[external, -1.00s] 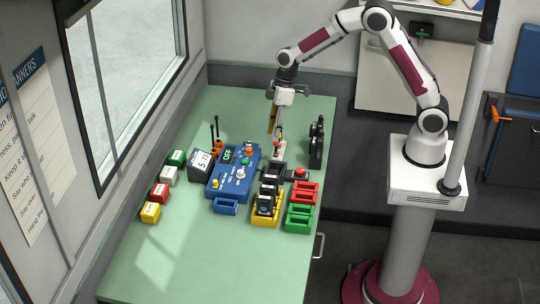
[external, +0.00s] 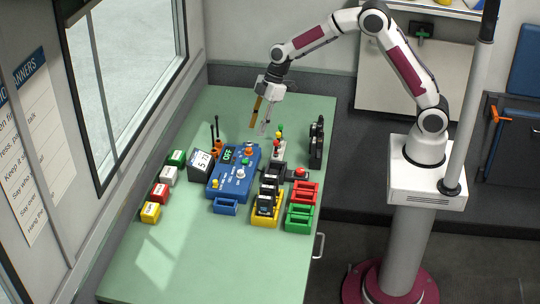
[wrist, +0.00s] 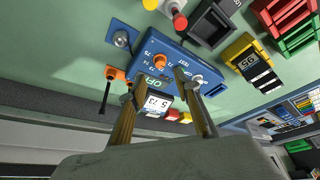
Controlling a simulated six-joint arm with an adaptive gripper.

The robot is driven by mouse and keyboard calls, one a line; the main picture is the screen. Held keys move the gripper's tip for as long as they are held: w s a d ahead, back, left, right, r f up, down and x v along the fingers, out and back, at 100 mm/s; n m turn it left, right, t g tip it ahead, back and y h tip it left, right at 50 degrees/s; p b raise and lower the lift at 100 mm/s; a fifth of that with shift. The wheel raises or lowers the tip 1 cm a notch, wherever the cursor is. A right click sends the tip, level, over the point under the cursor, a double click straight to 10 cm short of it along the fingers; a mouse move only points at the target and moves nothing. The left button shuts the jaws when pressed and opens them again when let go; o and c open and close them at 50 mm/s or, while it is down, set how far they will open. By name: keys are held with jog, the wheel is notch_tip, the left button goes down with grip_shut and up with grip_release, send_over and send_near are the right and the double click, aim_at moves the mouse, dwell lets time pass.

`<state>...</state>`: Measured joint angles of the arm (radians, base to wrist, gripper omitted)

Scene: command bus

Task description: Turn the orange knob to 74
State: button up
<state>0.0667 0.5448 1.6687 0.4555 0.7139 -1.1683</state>
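The orange knob (external: 248,151) sits on the upper part of the blue console (external: 223,188). In the wrist view the orange knob (wrist: 160,61) has numbered marks around it; its exact pointing is too small to tell. A small screen (external: 201,163) beside the console seems to read 5 and 73. A green display (external: 229,154) on the console reads OFF. My gripper (external: 260,127) is open and empty, above the table behind the console. In the wrist view its two fingers (wrist: 160,76) are apart, with the knob showing beyond and between their tips.
A stand with red, yellow and green knobs (external: 279,142) is just right of the console. Black, yellow, red and green trays (external: 299,222) stand nearer the front. Coloured blocks (external: 159,193) line the left side. The front table is clear.

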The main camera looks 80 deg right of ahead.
aim_at(249, 148)
jog(key=shift+f, duration=0.1)
jog(key=shift+x, duration=3.8)
jog(key=shift+c, duration=0.3)
grip_shut()
